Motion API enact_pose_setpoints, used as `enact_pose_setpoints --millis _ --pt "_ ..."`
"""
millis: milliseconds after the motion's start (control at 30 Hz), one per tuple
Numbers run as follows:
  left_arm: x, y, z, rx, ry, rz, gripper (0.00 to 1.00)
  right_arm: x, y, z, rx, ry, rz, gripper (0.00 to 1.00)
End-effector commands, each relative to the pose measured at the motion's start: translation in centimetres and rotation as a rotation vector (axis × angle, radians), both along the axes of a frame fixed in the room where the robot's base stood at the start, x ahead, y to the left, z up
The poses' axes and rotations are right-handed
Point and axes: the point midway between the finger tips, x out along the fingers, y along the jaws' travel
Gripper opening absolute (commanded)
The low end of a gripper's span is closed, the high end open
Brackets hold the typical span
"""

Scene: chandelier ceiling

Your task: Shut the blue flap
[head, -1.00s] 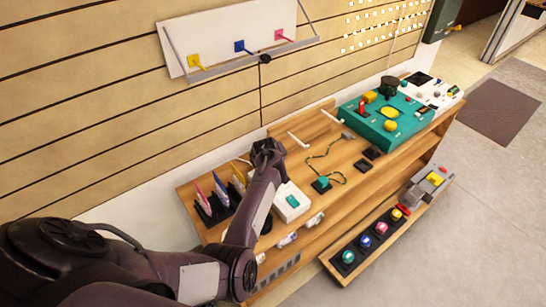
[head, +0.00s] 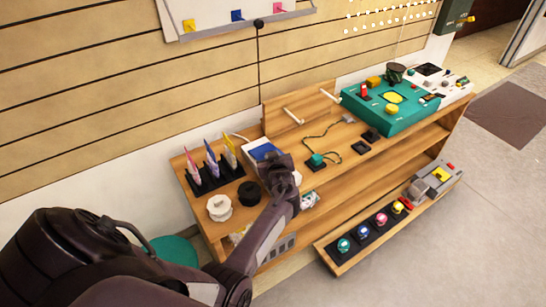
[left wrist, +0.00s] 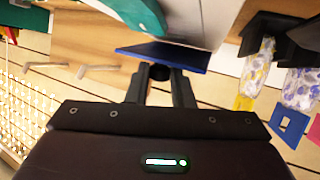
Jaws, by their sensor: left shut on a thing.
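The blue flap (head: 263,151) shows in the head view at the back of a small white box on the wooden bench, just behind my left gripper (head: 284,170). My gripper and wrist hide most of the box. In the left wrist view the flap (left wrist: 175,56) is a thin blue panel in front of the fingertips, beside the white box (left wrist: 195,22). My left gripper (left wrist: 158,84) is shut with its fingertips at the flap's edge, around a small dark part. The flap looks raised; its exact angle is unclear. My right gripper is not in view.
To the right are wooden pegs (head: 294,116), a cable with a teal plug (head: 317,160) and a teal console (head: 395,108).

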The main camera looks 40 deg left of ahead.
Motion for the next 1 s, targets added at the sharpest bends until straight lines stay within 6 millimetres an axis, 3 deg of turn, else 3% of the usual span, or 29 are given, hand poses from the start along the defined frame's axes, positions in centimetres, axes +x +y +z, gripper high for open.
enact_pose_setpoints --millis 33,100,700,733,900,1000 --pt "-0.3 -0.51 -1.26 -0.014 0.017 -0.004 0.0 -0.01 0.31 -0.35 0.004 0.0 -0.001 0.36" --pt "-0.37 -0.59 -1.56 -0.015 0.018 -0.005 0.0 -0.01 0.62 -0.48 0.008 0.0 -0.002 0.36" --pt "-0.56 -0.78 -2.2 -0.018 0.022 -0.004 0.0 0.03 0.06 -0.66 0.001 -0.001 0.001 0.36" --pt "-0.57 -0.79 -2.2 -0.018 0.022 -0.004 0.22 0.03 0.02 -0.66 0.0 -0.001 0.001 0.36" --pt "-0.49 -0.64 -1.95 -0.016 0.018 -0.003 0.42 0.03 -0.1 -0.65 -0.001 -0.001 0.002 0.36" --pt "-0.43 -0.55 -1.79 -0.013 0.016 -0.002 0.42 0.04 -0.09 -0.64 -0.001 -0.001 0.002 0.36"
